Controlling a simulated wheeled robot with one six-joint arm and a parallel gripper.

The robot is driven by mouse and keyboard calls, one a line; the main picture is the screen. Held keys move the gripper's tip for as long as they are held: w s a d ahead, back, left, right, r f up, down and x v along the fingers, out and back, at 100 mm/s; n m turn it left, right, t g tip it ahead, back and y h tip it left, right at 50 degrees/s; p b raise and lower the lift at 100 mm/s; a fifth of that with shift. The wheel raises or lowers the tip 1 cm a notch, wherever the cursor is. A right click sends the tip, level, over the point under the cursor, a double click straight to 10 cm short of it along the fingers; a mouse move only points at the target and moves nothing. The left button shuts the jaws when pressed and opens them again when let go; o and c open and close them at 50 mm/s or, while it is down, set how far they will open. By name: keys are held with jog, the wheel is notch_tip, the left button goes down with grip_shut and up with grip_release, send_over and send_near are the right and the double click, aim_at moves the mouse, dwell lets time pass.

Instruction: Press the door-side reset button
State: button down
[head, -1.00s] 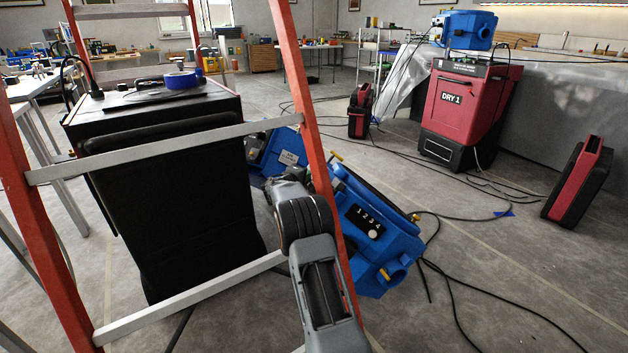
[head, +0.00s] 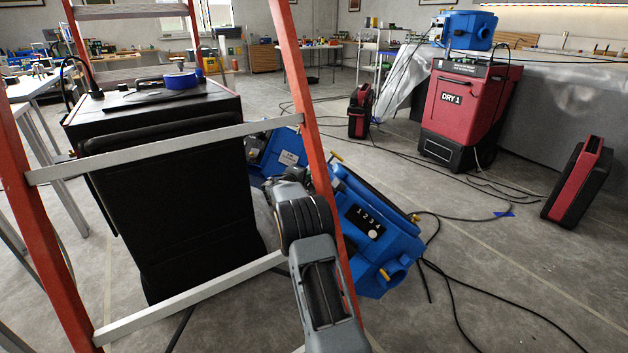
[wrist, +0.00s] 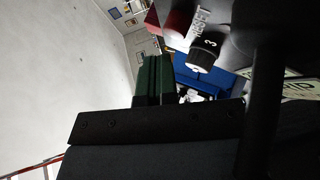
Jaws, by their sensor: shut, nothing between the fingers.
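In the wrist view a dark panel marked RESET and 3 carries a dark round button (wrist: 203,56) with a pale end. My gripper (wrist: 154,62) shows there as two dark green fingers side by side, shut and empty. The fingertips are to the left of the button, apart from it in the picture; the depth gap is hard to judge. I cannot tell which reset button is the door-side one.
A red and silver ladder (head: 301,110) stands close in front, with a black cabinet (head: 175,195) behind it. A blue machine (head: 395,250) numbered 1 to 4 leans beside my arm. A red DRY 1 unit (head: 470,105) stands at the back right. Cables cross the floor.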

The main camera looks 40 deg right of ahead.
jog(key=shift+d+f+b, duration=0.2)
jog(key=shift+f+b, duration=0.1)
jog(key=shift+b, duration=0.35)
jog(key=shift+s+d+f+b, duration=0.15)
jog(key=shift+d+f+b, duration=0.2)
jog(key=shift+d, duration=0.15)
dwell(1.3)
jog(key=shift+a+r, duration=0.65)
jog(key=shift+a, duration=0.05)
jog(key=shift+w+a+r, duration=0.1)
jog(key=shift+w+r, duration=0.05)
jog(key=shift+w, duration=0.05)
dwell(0.3)
jog(key=shift+w+a+r+p, duration=0.2)
jog(key=shift+a+r+p, duration=0.15)
jog(key=shift+a+r, duration=0.5)
jog(key=shift+w+a+r+p, duration=0.2)
jog(key=shift+a+r+p, duration=0.1)
jog(key=shift+a+r, duration=0.5)
jog(key=shift+f, duration=0.1)
